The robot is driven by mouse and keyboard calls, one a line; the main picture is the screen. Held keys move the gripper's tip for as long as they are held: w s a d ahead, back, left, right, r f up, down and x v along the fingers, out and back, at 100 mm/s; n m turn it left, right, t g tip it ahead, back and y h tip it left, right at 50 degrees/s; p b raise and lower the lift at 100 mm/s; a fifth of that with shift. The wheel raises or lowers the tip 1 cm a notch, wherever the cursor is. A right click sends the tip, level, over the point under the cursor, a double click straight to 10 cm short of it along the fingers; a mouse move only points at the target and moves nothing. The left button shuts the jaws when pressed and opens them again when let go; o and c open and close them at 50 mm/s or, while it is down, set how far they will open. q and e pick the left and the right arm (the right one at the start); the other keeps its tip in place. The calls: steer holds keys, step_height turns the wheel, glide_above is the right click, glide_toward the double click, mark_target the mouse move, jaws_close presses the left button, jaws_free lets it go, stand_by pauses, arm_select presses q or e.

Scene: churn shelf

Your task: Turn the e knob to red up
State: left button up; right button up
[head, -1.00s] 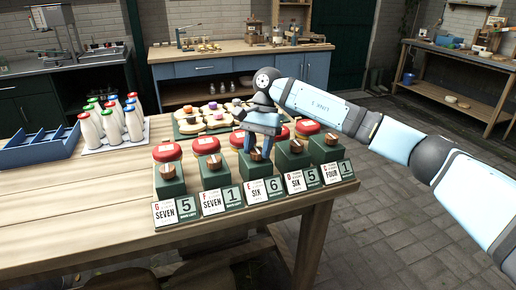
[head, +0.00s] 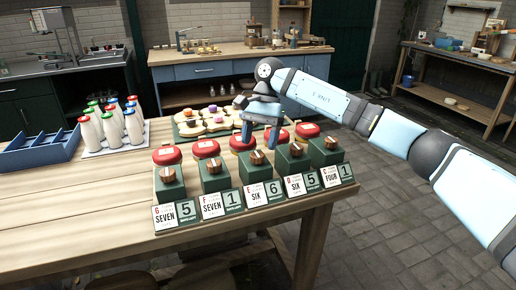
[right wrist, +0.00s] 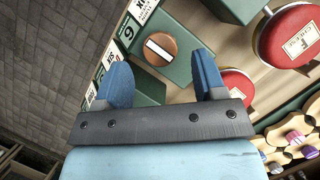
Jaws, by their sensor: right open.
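The e knob (head: 256,157) is a round wooden knob with a pale bar, on the middle green box of the front row, behind the card reading SIX and 6. In the right wrist view the knob (right wrist: 160,49) shows its pale bar slanted; I cannot make out a red mark on it. My right gripper (head: 260,138) is just above and behind the knob in the head view. In the right wrist view the gripper (right wrist: 161,62) is open and empty, its blue fingers apart on either side of the knob and clear of it. My left gripper is not in view.
Similar green boxes with knobs stand close on both sides, such as the one at the left end (head: 171,185). Red round-topped pieces (head: 167,155) stand behind them. A board of shaped pieces (head: 190,128), milk bottles (head: 112,125) and a blue tray (head: 38,152) lie farther back and left.

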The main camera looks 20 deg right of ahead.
arm_select(q)
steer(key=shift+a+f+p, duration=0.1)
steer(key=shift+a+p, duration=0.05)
steer(key=shift+p, duration=0.45)
arm_select(e)
steer(key=v, duration=1)
steer(key=shift+r, duration=0.3)
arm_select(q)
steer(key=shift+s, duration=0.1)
arm_select(e)
steer(key=shift+f, duration=0.1)
